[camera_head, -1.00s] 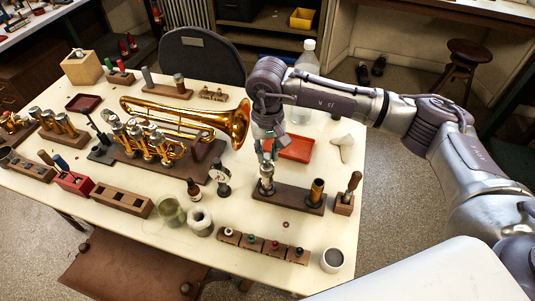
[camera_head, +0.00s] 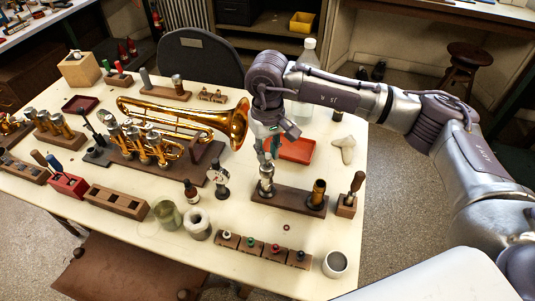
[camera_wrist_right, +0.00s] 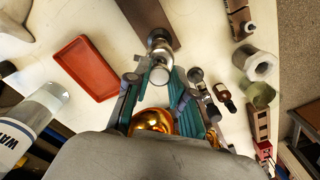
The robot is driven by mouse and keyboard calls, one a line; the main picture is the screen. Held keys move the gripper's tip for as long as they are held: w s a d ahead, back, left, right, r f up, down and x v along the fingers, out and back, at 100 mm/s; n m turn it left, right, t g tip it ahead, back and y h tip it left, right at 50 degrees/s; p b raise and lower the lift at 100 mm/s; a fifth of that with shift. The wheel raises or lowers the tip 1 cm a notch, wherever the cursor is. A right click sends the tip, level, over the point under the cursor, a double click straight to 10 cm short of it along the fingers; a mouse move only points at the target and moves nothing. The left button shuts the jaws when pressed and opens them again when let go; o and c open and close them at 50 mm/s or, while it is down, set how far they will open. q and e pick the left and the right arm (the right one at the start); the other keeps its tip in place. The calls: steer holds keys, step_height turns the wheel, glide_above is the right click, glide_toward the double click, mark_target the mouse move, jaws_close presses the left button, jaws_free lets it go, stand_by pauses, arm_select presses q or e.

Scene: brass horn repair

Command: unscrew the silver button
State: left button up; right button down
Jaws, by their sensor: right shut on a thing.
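A silver valve (camera_head: 266,187) stands upright at the left end of a dark wooden block (camera_head: 288,200) on the table, right of the middle. My right gripper (camera_head: 267,158) points down over its top. In the right wrist view the silver button (camera_wrist_right: 160,75) is a small round shiny piece between the teal fingertips, which are shut on it. The valve's silver body (camera_wrist_right: 160,42) shows just beyond it. The fingers partly hide the button in the head view, and I cannot tell how far it is unscrewed. My left gripper is not in view.
A brass cylinder (camera_head: 318,193) stands on the same block's right end. A red tray (camera_head: 292,150) and a clear bottle (camera_head: 305,65) are behind. A dial gauge (camera_head: 217,176) and a brass trumpet (camera_head: 180,115) are to the left. Small blocks with coloured buttons (camera_head: 252,245) line the front.

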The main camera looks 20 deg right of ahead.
steer(key=shift+f+n+b, duration=0.1)
steer(key=shift+n+b, duration=0.45)
steer(key=shift+n, duration=0.45)
steer(key=shift+n+b, duration=0.4)
steer(key=shift+b, duration=0.2)
steer(key=shift+n+b, duration=0.85)
steer(key=shift+n, duration=0.25)
steer(key=shift+d+n+b, duration=0.1)
steer(key=shift+n+b, duration=0.5)
steer(key=shift+n, duration=0.5)
steer(key=c, duration=0.9)
jaws_free()
